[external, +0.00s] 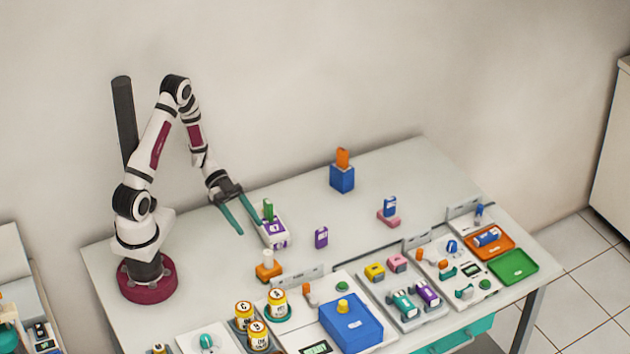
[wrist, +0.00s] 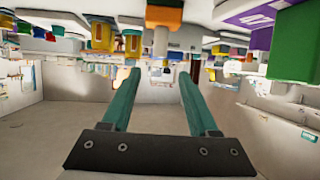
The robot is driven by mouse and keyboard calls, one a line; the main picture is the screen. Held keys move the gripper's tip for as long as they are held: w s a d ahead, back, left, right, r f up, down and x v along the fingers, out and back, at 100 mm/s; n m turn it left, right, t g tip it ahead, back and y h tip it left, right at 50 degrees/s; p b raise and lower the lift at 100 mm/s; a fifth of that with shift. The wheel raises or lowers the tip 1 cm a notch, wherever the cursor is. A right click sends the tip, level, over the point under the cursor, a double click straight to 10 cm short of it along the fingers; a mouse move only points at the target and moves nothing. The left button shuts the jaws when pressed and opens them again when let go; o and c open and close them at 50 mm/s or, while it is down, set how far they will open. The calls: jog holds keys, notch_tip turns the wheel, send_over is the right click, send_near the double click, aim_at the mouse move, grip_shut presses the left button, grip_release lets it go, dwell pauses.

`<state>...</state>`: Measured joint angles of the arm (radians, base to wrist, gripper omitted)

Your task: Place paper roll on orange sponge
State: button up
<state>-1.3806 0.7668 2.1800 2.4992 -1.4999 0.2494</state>
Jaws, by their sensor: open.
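A small white cylinder, which looks like the paper roll (external: 267,256), stands upright on an orange block that looks like the orange sponge (external: 268,270), near the table's front left. In the wrist view, which is upside down, the white roll (wrist: 161,42) shows against the orange sponge (wrist: 164,16). My gripper (external: 252,222) is open and empty, behind and above the sponge, apart from the roll. The wrist view shows its two teal fingers (wrist: 158,75) spread with nothing between them.
A white holder with a purple label (external: 274,230) and a green piece (external: 268,208) is close to my right finger. A purple box (external: 321,237) stands farther right. Yellow jars (external: 277,302) and a blue box (external: 350,322) crowd the front. The table behind is largely clear.

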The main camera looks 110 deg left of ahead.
jog(key=w+a+y, duration=0.1)
jog(key=w, duration=0.1)
jog(key=w+a+m+g+y, duration=0.1)
jog(key=w+a+y, duration=0.1)
jog(key=w+a+r+y, duration=0.1)
jog(key=w, duration=0.1)
jog(key=shift+a+r+m+g+y, duration=0.1)
jog(key=shift+a+m+g+y, duration=0.05)
jog(key=shift+m+g+y, duration=0.15)
jog(key=w+a+r+g+y, duration=0.1)
jog(key=w+a+r+y, duration=0.1)
jog(key=w+r+y, duration=0.25)
jog(key=s+d+r+n+g+y, duration=0.3)
jog(key=s+d+r+y, duration=0.1)
jog(key=d+r, duration=0.15)
jog(key=s+d+g+h, duration=0.3)
jog(key=s+d+g, duration=0.2)
jog(key=s+d, duration=1.1)
jog(key=shift+s+r+g+h, duration=0.25)
jog(key=shift+r+g+h, duration=0.05)
jog(key=shift+h, duration=0.05)
